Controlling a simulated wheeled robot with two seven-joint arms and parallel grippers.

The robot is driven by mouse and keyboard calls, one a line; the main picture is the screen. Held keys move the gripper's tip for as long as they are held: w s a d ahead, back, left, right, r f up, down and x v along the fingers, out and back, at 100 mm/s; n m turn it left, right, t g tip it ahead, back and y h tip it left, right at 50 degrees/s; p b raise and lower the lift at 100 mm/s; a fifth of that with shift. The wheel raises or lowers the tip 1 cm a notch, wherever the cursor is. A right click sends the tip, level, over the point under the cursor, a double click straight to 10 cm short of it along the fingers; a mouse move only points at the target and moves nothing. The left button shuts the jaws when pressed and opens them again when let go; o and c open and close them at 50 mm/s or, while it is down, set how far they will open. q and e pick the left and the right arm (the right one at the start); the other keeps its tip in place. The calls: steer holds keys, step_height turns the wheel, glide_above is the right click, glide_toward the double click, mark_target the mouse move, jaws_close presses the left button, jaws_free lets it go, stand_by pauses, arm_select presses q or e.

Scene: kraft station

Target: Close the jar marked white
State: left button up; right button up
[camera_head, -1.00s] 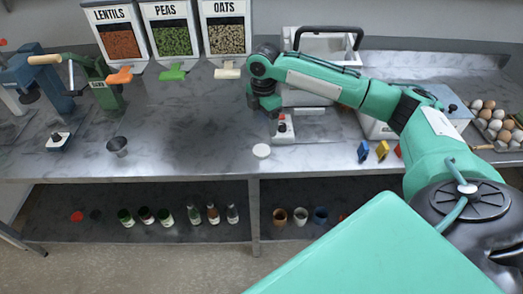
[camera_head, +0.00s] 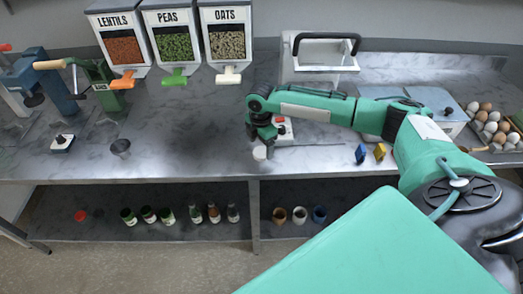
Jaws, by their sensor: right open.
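A small white round lid-like piece (camera_head: 260,153) lies on the steel counter near its front edge. My right gripper (camera_head: 263,141) is open, pointing down just above and behind this piece; I cannot tell whether they touch. On the lower shelf stand an orange-brown cup-shaped jar (camera_head: 280,215), a whitish one (camera_head: 300,215) and a blue one (camera_head: 320,215), side by side. The whitish one may be the jar marked white; no marking is readable. My left gripper is out of view.
A white device with a red button (camera_head: 284,131) stands right beside my right gripper. Blue (camera_head: 361,154) and yellow (camera_head: 380,152) pieces stand farther right. Several bottles (camera_head: 195,214) stand on the shelf. The counter's front middle is mostly clear.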

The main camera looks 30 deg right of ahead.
steer(key=shift+f, duration=1.3)
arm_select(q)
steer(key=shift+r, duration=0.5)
arm_select(e)
steer(key=shift+a, duration=0.1)
steer(key=shift+c, duration=0.5)
steer(key=c, duration=0.9)
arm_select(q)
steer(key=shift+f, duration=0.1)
arm_select(e)
steer(key=shift+r, duration=0.1)
steer(key=shift+c, duration=0.2)
steer(key=shift+r, duration=0.45)
step_height(320, 180, up, 2)
steer(key=shift+r+b, duration=0.1)
steer(key=shift+b, duration=0.75)
arm_select(q)
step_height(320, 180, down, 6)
steer(key=b, duration=0.4)
arm_select(e)
steer(key=s+a, duration=0.2)
steer(key=a, duration=1.5)
steer(key=shift+a+r, duration=0.15)
steer(key=shift+a, duration=0.25)
